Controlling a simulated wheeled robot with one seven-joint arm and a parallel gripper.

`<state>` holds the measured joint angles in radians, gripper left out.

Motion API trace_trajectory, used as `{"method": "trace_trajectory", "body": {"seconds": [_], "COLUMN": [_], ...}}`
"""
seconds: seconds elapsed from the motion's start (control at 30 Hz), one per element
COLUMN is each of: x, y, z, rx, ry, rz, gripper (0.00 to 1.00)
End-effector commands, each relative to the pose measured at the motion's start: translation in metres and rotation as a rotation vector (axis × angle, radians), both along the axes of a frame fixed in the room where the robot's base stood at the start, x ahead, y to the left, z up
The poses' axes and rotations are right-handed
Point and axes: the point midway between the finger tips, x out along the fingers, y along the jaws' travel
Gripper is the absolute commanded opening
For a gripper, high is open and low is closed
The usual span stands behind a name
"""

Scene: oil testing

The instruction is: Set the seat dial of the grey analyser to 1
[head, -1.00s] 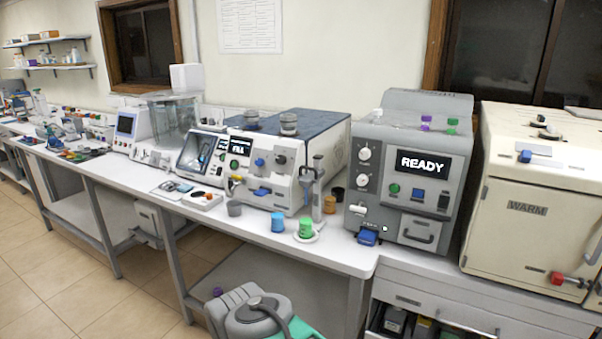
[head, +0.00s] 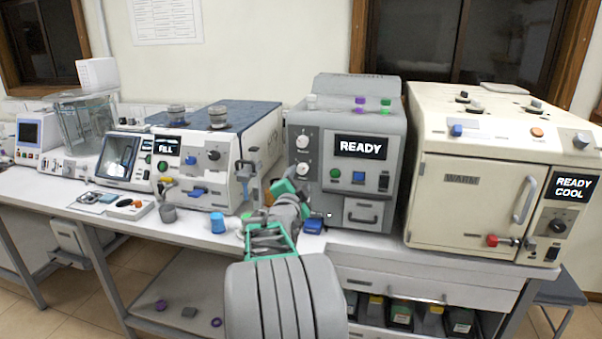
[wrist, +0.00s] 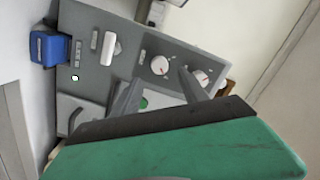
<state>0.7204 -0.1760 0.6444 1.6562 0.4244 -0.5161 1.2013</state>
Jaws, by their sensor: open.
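The grey analyser (head: 318,121) stands on the bench with its screen reading READY. Two white round dials sit one above the other on its front: the upper dial (head: 302,141) and the lower dial (head: 301,169). Their labels are too small to read, so I cannot tell which is the seat dial. The wrist view is turned sideways: the lower dial (wrist: 160,65) appears between my fingertips, and the upper dial (wrist: 201,78) is beside the right finger, partly covered by it. My gripper (wrist: 160,77) is open and empty in front of the panel; contact is not visible.
A green button (wrist: 143,102) lies behind my fingers. A blue part (head: 313,224) projects at the analyser's foot. The cream WARM oven (head: 470,205) stands close on the right, the white FILL machine (head: 215,180) on the left. A blue-capped cup (head: 218,222) stands on the bench.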

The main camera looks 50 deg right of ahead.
Motion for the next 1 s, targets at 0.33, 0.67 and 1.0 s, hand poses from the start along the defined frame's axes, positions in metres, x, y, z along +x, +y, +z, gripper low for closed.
{"method": "trace_trajectory", "body": {"seconds": [0.33,0.67,1.0], "x": [0.026,0.028,0.028], "y": [-0.048,-0.049,-0.049], "z": [0.001,0.000,0.000], "rx": [0.001,0.001,0.001], "ry": [0.003,0.003,0.004], "rz": [0.002,0.003,0.003], "gripper": [0.51,0.46,0.19]}}
